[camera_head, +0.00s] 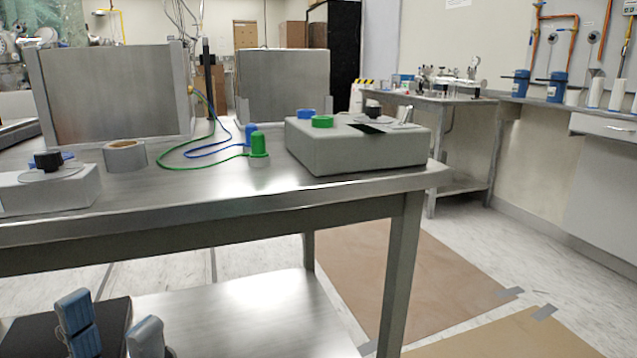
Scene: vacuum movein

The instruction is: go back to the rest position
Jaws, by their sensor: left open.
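My left gripper (112,326) shows at the bottom left corner, with two blue-grey finger pads apart and nothing seen between them. It is low, in front of the table's lower shelf, and the rest of it is cut off by the picture edge. My right gripper is not in view. The steel table (200,190) stands in front of me. On it, a grey box (345,150) with green and blue knobs sits at the right. A green connector (259,146) on a green cable stands left of that box.
A tape roll (125,156) and a pale box with a black knob (50,190) are on the table's left. Two large metal boxes (110,95) (283,85) stand behind. A dark flat surface (30,332) is near my left gripper. Floor at the right is open.

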